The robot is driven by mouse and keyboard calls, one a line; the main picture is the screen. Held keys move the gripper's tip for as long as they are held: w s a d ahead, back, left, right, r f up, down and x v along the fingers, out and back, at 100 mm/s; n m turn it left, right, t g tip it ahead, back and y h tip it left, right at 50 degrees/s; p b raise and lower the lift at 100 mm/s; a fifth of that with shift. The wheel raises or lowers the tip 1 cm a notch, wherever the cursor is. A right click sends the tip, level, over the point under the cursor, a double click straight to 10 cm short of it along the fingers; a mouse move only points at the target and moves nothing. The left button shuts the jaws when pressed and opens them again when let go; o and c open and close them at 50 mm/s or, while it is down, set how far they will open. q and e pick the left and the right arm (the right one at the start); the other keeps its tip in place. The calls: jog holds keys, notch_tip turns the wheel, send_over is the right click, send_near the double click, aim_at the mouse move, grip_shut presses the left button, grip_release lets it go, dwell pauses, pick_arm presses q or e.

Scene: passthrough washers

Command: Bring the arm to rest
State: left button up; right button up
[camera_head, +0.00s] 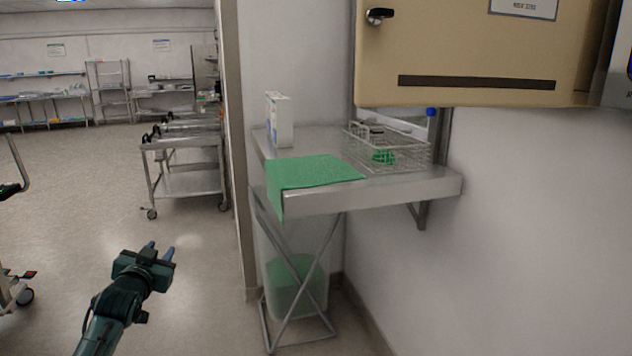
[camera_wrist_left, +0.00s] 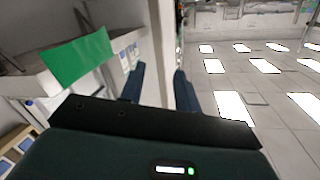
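My left gripper (camera_head: 159,250) is in the lower left of the head view, over the open floor. Its two blue fingers stand apart with nothing between them. It is clear of the wall shelf and everything on it. In the left wrist view the two fingers (camera_wrist_left: 158,85) also show apart and empty. My right gripper is in neither view.
A steel shelf (camera_head: 400,190) carries a green cloth (camera_head: 315,172), a wire basket (camera_head: 400,150) and a white box (camera_head: 279,120). A bin (camera_head: 292,285) on a folding stand is below. A beige cabinet (camera_head: 470,50) hangs above. A steel cart (camera_head: 185,180) stands farther back.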

pick_arm(q)
jog(key=s+d+f+g+h, duration=0.1)
jog(key=s+d+f, duration=0.4)
jog(key=s+f, duration=0.3)
jog(key=s+d+f+m+g+h, duration=0.1)
jog(key=s+d+f+g+h, duration=0.1)
jog(key=s+d+f, duration=0.45)
jog(key=s+d+f+g+h, duration=0.1)
jog(key=s+d+f, duration=0.3)
jog(key=s+f, duration=0.6)
jog(key=s+d+g+h, duration=0.1)
jog(key=s+d, duration=0.4)
jog(key=s, duration=0.9)
jog(key=shift+s+d+f+n+g, duration=0.15)
jog(key=shift+s+f+n+g, duration=0.15)
jog(key=shift+g, duration=0.4)
